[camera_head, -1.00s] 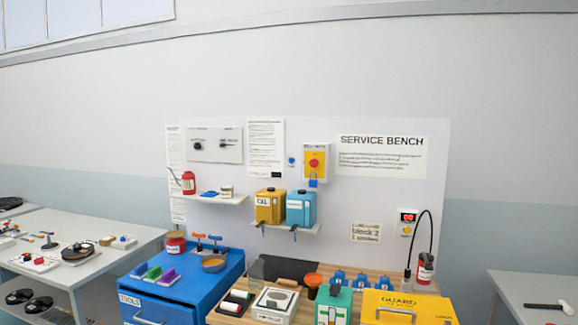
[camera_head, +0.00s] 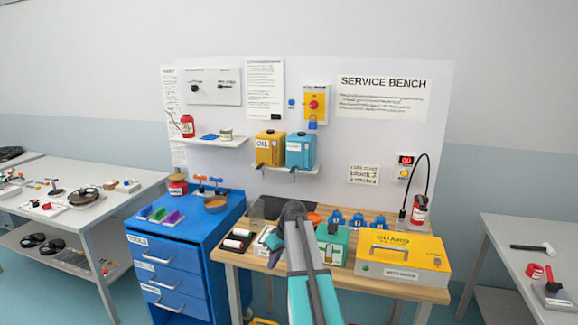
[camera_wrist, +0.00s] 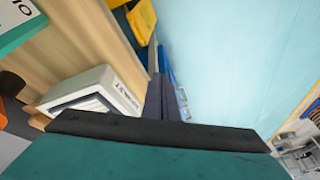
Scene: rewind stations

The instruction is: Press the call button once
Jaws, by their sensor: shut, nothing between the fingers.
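No label reading "call" is legible. A small blue round button (camera_head: 291,103) sits on the white wall board, left of a yellow plate with a red button (camera_head: 314,104). My arm rises in front of the wooden bench in the head view, well below these buttons. My gripper (camera_wrist: 164,100) shows in the wrist view with its dark fingers together and empty.
The wooden bench holds a yellow guard case (camera_head: 402,257), a green box (camera_head: 333,243) and several blue pieces. A shelf with a yellow oil can (camera_head: 270,148) and a blue can (camera_head: 300,151) juts out below the board's buttons. A blue drawer cabinet (camera_head: 180,262) stands left.

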